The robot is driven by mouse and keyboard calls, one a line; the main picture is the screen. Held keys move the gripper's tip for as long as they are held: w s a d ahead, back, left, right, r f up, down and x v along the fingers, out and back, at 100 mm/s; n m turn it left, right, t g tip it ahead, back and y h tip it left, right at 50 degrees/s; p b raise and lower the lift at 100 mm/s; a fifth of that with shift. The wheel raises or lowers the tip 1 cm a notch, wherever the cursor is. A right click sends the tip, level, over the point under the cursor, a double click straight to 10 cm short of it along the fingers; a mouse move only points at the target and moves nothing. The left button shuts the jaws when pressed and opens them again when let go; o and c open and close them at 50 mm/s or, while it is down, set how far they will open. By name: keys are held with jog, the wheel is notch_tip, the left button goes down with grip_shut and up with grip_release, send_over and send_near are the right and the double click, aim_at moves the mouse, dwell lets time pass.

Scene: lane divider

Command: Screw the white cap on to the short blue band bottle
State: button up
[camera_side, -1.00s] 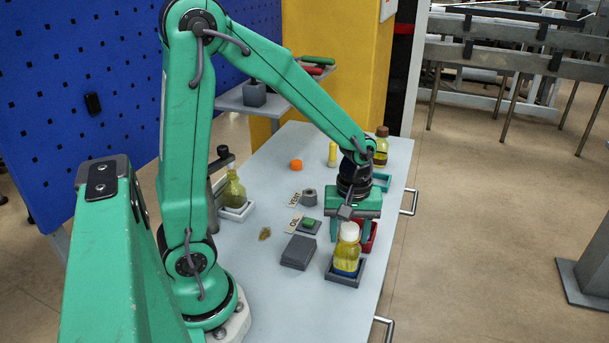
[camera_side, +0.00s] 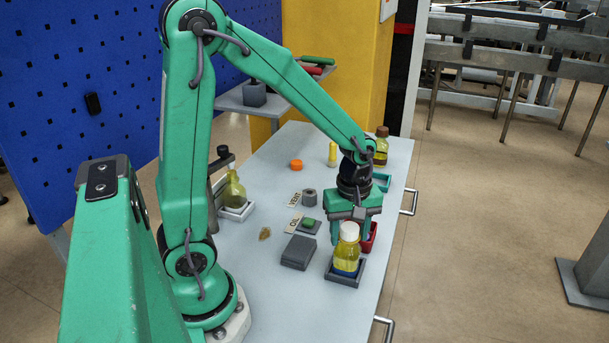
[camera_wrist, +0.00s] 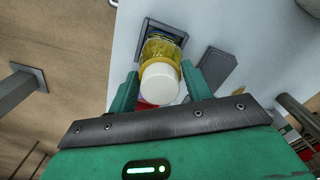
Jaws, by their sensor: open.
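The short blue band bottle (camera_side: 346,260) holds yellow liquid and stands upright in a dark grey square tray (camera_side: 334,277). The white cap (camera_side: 349,231) sits on its top; how tightly it is seated cannot be told. In the wrist view the white cap (camera_wrist: 160,84) shows between the two green fingers, with the yellow bottle (camera_wrist: 162,48) beyond it. My gripper (camera_wrist: 159,72) is open, one finger on each side of the cap with gaps showing. In the side view my gripper (camera_side: 351,229) is right at the bottle's top, partly hidden behind the cap.
A dark grey block (camera_side: 298,252) and a pad with a green piece (camera_side: 309,224) lie left of the bottle. A red tray (camera_side: 371,238) stands close behind it. Farther back are an orange cap (camera_side: 296,164) and a brown-capped bottle (camera_side: 381,148).

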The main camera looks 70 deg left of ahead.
dwell(0.4)
jog(key=shift+n, duration=0.9)
jog(key=shift+n, duration=0.9)
jog(key=shift+n, duration=0.8)
jog(key=c, duration=0.6)
